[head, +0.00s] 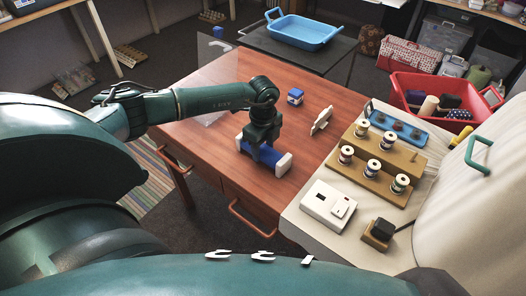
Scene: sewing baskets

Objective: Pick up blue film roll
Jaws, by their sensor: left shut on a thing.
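The blue film roll (268,157) lies near the front right edge of the red-brown wooden desk (215,95). It is a blue cylinder with a white cap at each end. My left gripper (259,145) points down over it and is shut on its middle. The fingers cover part of the blue. I cannot tell whether the roll touches the desk or is slightly above it. My right gripper is not in view.
A small blue and white box (295,97) and an off-white piece (321,121) stand behind the roll. To the right, a tan stepped rack (375,180) holds several spools, with a white box (328,205) in front. A red basket (402,86) stands farther back.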

